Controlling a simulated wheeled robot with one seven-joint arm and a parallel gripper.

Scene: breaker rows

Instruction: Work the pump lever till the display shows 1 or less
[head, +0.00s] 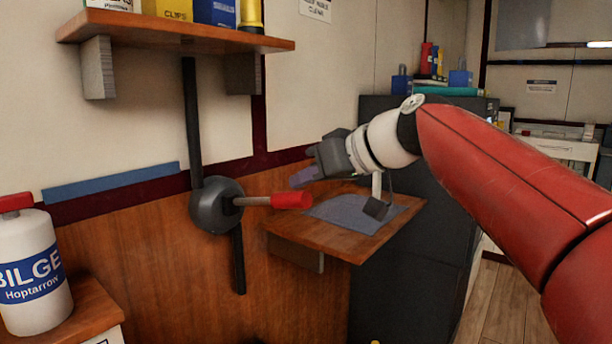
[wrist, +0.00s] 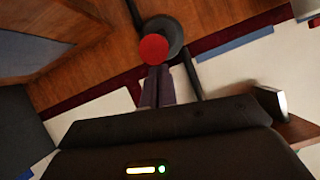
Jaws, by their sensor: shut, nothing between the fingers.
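The pump lever (head: 290,200) has a red grip on a short grey rod. It sticks out to the right from a round dark housing (head: 212,205) on a black vertical pipe on the wall. My gripper (head: 303,178) is shut and empty, just above and beyond the red grip in the head view. In the wrist view the red grip (wrist: 153,48) shows end-on, just past my closed fingertips (wrist: 158,72). I cannot tell whether they touch it. No display can be made out in either view.
A small wooden shelf (head: 395,232) with a grey mat is under my gripper. A higher shelf (head: 180,36) with boxes hangs above the pump. A white BILGE bottle (head: 32,270) stands at the left. A dark cabinet (head: 415,280) is behind my arm.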

